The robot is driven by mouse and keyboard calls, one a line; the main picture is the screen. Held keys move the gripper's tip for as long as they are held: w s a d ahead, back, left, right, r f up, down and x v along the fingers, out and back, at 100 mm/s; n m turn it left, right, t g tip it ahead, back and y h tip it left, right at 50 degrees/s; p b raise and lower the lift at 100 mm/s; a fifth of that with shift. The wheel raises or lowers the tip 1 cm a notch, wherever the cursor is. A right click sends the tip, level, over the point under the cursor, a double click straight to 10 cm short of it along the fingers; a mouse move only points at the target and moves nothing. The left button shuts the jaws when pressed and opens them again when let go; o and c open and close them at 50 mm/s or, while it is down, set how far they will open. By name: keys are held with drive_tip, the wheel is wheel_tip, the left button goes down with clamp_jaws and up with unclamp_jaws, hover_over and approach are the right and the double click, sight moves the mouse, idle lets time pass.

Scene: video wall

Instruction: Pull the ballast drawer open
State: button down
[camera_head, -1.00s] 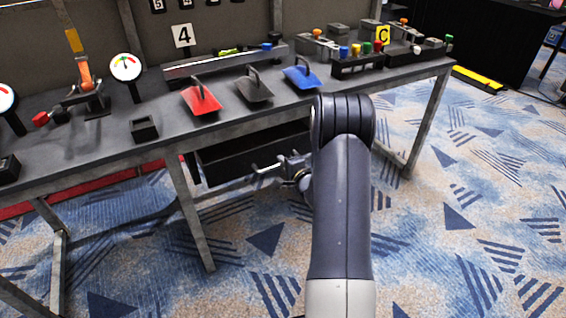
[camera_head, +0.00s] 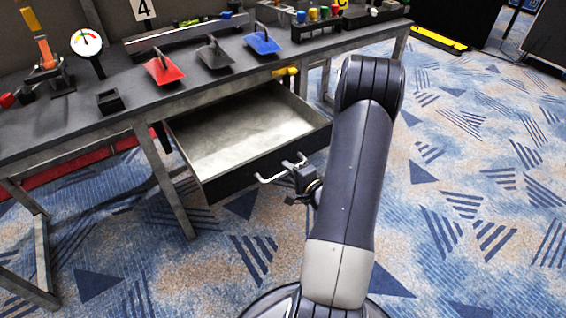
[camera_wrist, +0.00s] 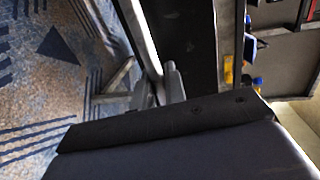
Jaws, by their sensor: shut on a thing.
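The ballast drawer (camera_head: 232,183) is pulled well out from under the workbench, and its pale, bare inside shows in the head view. A thin silver bar handle (camera_head: 270,178) runs along its dark front. My gripper (camera_head: 297,163) is at the right part of this handle and shut on it. In the wrist view the handle (camera_wrist: 139,32) runs down between the grey fingers of my gripper (camera_wrist: 158,86), beside the dark drawer front (camera_wrist: 190,35). The fingertips are partly hidden in the wrist view by the dark wrist housing.
The workbench (camera_head: 130,100) carries red (camera_head: 163,70), black (camera_head: 215,54) and blue (camera_head: 262,42) handled plates, a gauge (camera_head: 86,42) and an orange-handled lever (camera_head: 44,50). A bench leg (camera_head: 165,185) stands left of the drawer. The carpet (camera_head: 470,200) to the right is clear.

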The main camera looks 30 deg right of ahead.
drive_tip(key=shift+s, duration=0.15)
drive_tip(key=c, duration=1.5)
unclamp_jaws()
drive_tip(key=shift+c, duration=0.2)
drive_tip(key=p+v, duration=0.2)
drive_tip(key=v, duration=0.8)
drive_tip(key=shift+s, duration=0.35)
drive_tip(key=shift+w, duration=0.1)
drive_tip(key=shift+b+x, duration=1)
drive_tip(key=shift+x, duration=4.35)
